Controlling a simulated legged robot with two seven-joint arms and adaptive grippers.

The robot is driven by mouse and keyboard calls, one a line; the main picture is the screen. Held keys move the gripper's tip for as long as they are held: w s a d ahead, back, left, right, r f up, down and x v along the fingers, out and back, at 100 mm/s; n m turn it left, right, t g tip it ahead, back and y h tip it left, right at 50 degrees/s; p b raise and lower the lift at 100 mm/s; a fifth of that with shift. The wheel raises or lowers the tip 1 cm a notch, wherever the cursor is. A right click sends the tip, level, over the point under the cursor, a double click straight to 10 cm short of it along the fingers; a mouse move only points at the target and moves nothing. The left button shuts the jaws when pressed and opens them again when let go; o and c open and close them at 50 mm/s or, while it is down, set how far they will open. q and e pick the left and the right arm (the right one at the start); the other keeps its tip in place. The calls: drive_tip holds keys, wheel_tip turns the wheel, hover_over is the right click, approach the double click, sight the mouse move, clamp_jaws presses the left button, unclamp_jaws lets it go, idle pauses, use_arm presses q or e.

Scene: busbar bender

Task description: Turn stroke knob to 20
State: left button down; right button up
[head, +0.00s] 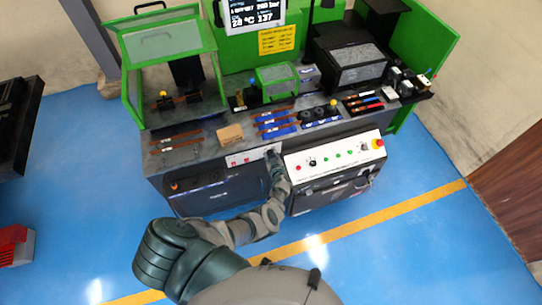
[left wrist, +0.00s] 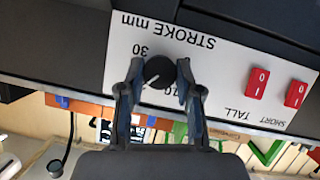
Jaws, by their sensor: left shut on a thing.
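The black stroke knob (left wrist: 159,71) sits on a white panel (left wrist: 225,70) marked "STROKE mm", which appears upside down in the left wrist view. A pale line on the knob points to the lower left of that picture. A "30" shows at the knob's upper left; other scale marks are partly hidden by the fingers. My left gripper (left wrist: 160,78) is shut on the knob, one finger on each side. In the head view my left gripper (head: 272,155) is at the machine's front panel and hides the knob. My right gripper is not in view.
Two red rocker switches (left wrist: 256,83) (left wrist: 297,94), labelled TALL and SHORT, sit beside the knob. A white control panel (head: 335,157) with several buttons and a red emergency stop (head: 378,143) is right of my gripper. Bars and tools lie on the bench above.

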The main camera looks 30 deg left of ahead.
use_arm(q)
drive_tip(key=shift+s+d+f, duration=0.1)
drive_tip(key=shift+d+f, duration=0.15)
drive_tip(key=shift+f, duration=0.05)
drive_tip(key=c, duration=0.8)
unclamp_jaws()
drive_tip(key=shift+o, duration=0.2)
drive_tip(key=shift+a, duration=0.1)
drive_tip(key=shift+r, duration=0.1)
drive_tip(key=s+d, duration=0.9)
drive_tip(key=shift+d+r, duration=0.15)
